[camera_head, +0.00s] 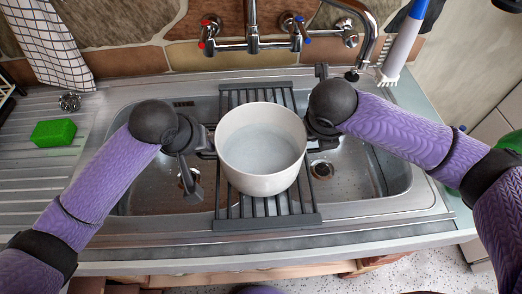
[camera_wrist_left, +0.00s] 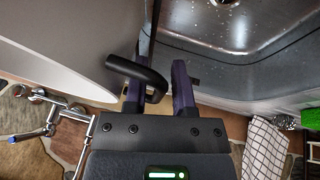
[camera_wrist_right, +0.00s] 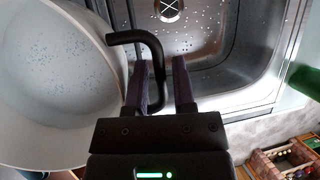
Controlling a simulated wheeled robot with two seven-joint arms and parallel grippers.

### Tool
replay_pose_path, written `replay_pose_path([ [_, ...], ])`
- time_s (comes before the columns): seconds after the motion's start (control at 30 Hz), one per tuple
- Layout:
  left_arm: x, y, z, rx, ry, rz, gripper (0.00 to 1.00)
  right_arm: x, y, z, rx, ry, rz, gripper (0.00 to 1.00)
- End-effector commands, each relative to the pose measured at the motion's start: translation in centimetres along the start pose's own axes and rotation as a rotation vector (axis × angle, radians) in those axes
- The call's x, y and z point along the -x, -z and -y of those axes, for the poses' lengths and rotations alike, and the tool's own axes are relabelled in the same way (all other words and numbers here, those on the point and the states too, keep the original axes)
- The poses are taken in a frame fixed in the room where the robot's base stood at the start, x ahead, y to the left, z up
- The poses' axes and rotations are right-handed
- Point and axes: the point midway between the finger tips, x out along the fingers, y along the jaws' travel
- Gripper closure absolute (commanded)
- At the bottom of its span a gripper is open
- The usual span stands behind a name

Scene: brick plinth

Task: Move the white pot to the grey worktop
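The white pot (camera_head: 260,150) stands upright on a dark slatted rack (camera_head: 268,221) laid across the sink. My left gripper (camera_head: 208,142) is at the pot's left side and my right gripper (camera_head: 314,137) at its right side. In the left wrist view the pot (camera_wrist_left: 55,60) has a black loop handle (camera_wrist_left: 140,72) reaching between my open fingers. In the right wrist view the other black handle (camera_wrist_right: 135,38) passes between my fingers, with a gap showing, beside the pot wall (camera_wrist_right: 95,60). A grey worktop strip (camera_head: 350,240) runs along the front of the sink.
The steel sink (camera_head: 150,198) lies under the rack. A ribbed drainer (camera_head: 25,185) with a green sponge (camera_head: 54,133) is at left. Taps (camera_head: 253,35) stand behind the pot. A checked towel (camera_head: 50,45) hangs back left; a brush (camera_head: 402,50) is back right.

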Motion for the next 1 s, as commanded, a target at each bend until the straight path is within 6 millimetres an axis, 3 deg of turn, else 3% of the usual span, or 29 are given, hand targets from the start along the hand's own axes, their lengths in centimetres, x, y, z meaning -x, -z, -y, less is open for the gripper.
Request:
replay_pose_path([
  [0.37,-0.67,-0.03,-0.02,-0.001,0.0,0.0,0.68,-0.67,0.03,-0.02,0.001,-0.001,0.0,0.68],
  [0.53,-0.65,-0.02,-0.01,-0.001,0.0,0.0,1.0,-0.65,0.02,-0.02,0.001,-0.001,0.0,1.0],
  [1.0,-0.63,-0.01,0.0,-0.001,0.0,-0.001,1.0,-0.62,0.0,0.0,0.0,0.0,0.001,1.0],
])
